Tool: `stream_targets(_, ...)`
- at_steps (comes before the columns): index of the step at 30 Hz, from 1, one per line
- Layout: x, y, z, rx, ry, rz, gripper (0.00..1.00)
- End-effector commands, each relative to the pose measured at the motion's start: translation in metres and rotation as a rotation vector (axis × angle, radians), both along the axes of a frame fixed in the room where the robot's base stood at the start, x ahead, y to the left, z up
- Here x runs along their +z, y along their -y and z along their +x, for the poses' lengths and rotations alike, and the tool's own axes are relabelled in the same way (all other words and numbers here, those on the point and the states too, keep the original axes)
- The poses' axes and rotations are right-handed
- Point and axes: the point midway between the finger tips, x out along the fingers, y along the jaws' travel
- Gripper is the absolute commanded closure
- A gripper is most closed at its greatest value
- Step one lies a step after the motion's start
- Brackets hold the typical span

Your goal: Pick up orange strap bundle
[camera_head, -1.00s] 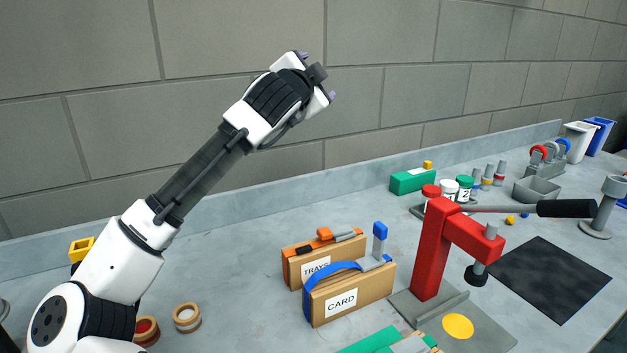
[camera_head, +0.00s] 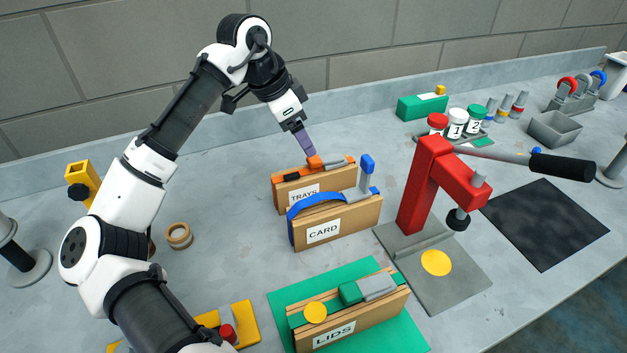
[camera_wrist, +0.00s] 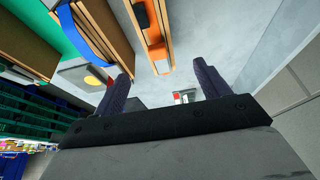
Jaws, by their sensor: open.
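The orange strap bundle (camera_head: 290,190) is a tan bundle labelled TRAYS with an orange strap and a raised orange tab on top. It stands upright on the bench behind the blue-strapped CARD bundle (camera_head: 345,218). My gripper (camera_head: 311,150) points down with its purple fingers just above the orange tab in the head view; I cannot tell whether they touch it. In the wrist view my gripper (camera_wrist: 162,82) is open, with nothing between the fingers. There the orange strap (camera_wrist: 152,28) shows ahead of the fingers, with its tab toward the gap.
A red lever press (camera_head: 430,185) stands right of the bundles. A green box (camera_head: 422,107) and several lidded jars stand behind the press. The bench left of the bundles is mostly clear.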

Motion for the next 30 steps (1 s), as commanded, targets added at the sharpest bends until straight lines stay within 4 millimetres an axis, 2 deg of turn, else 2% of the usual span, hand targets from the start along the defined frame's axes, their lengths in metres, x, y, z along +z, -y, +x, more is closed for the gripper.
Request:
stream_targets(6,-0.043,0.014,0.006,0.001,0.002,0.002,0.25)
stream_targets(14,-0.055,0.02,0.009,0.002,0.003,0.001,0.25)
stream_targets(24,-0.092,0.035,0.01,0.004,0.003,0.002,0.25)
stream_targets(30,-0.099,0.039,0.012,0.006,0.004,0.002,0.25)
